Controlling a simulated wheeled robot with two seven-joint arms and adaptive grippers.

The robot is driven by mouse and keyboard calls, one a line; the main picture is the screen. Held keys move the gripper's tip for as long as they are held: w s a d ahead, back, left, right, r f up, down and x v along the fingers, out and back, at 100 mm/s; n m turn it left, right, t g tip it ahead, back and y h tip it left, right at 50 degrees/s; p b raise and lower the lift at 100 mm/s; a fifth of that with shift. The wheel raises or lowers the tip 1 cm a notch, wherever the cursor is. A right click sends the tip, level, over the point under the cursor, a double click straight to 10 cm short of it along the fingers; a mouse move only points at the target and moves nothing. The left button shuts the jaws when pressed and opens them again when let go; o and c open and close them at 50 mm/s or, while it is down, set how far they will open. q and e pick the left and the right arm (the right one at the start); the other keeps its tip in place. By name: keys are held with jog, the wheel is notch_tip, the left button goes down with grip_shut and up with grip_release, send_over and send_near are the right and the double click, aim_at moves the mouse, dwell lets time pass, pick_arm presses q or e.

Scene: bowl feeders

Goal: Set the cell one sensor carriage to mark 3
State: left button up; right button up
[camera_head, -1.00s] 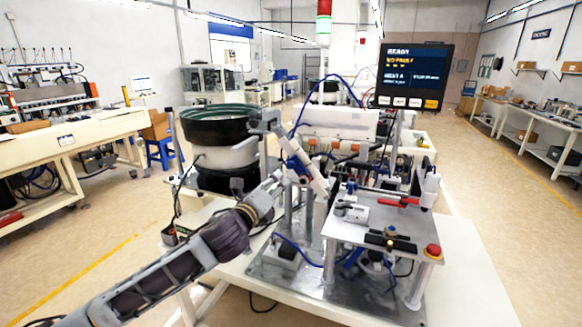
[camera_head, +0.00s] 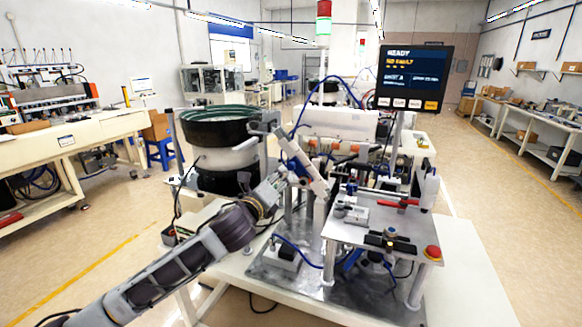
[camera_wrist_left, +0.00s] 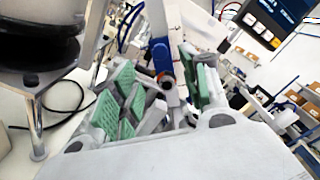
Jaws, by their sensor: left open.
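My left gripper (camera_head: 282,178) is at the inclined grey track beside the bowl feeder. In the left wrist view its green-padded fingers (camera_wrist_left: 163,92) are spread apart. A blue block (camera_wrist_left: 160,55) with a dark round knob (camera_wrist_left: 166,81) lies between and just beyond the pads; it looks like the sensor carriage, but I cannot be sure. The blue part also shows on the inclined track in the head view (camera_head: 293,164). I cannot tell whether the pads touch it. No mark numbers are readable. My right gripper is not in view.
The bowl feeder (camera_head: 218,125) stands close left of the gripper. A metal plate (camera_head: 350,235) with small fixtures and a red button (camera_head: 432,252) is to the right. A screen (camera_head: 413,77) reads READY. A blue cable arches above the track.

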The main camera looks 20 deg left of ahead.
aim_at(290, 167)
pick_arm(q)
jog(key=shift+w+d+p, duration=0.1)
jog(key=shift+w+p, duration=0.2)
jog(key=shift+w, duration=4.15)
jog(key=shift+w+d+p, duration=0.1)
jog(key=shift+w+p, duration=0.2)
jog(key=shift+w, duration=0.7)
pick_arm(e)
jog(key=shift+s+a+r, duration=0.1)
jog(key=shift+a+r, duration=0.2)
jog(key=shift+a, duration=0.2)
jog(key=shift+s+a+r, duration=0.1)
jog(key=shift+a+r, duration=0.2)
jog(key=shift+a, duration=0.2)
pick_arm(q)
jog(key=c, duration=0.9)
grip_shut()
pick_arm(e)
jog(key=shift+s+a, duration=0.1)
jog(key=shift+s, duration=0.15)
